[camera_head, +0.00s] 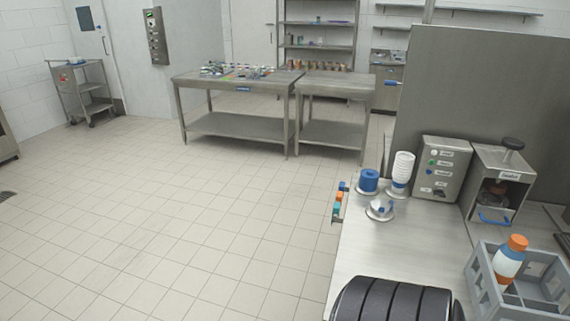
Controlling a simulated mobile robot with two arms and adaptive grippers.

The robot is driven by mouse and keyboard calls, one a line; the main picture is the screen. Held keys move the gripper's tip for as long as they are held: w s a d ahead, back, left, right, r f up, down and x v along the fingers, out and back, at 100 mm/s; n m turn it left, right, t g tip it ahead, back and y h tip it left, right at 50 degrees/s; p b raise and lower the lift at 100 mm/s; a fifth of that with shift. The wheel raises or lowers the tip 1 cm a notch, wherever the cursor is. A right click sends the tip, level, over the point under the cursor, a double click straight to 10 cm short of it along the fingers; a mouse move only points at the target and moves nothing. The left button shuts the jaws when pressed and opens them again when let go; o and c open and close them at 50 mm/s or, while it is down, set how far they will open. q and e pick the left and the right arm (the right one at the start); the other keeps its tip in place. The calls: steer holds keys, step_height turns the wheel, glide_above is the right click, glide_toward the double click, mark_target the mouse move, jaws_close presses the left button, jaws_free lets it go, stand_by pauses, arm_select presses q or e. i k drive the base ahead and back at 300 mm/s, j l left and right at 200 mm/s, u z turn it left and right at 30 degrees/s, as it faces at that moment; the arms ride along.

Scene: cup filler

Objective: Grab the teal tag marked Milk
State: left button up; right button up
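A short row of small coloured tags hangs along the left edge of the metal counter at the right, with blue, orange and teal pieces. A teal tag (336,210) shows near the lower end of this row, just below an orange tag (339,197). A blue tag (342,186) is at the upper end. The tags are too small for me to read any lettering, so I cannot tell which one says Milk. Neither of my grippers is in view.
The counter (355,245) holds a blue spool (369,180), a white cup stack (403,168), a button box (440,168) and a dispenser (500,180). A grey crate (482,290) holds an orange-capped bottle (508,262). Two tables (240,88) stand farther back. The tiled floor at left is clear.

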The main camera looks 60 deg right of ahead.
mark_target(336, 209)
steer(key=i+j+z, duration=0.1)
steer(key=i, duration=0.75)
steer(key=i+l+z, duration=0.1)
steer(key=i+z, duration=0.15)
steer(key=z, duration=0.25)
steer(key=i+z, duration=0.3)
steer(key=z, duration=0.15)
steer(key=i+z, duration=0.25)
steer(key=z, duration=0.25)
steer(key=i+j+z, duration=0.25)
steer(key=z, duration=0.2)
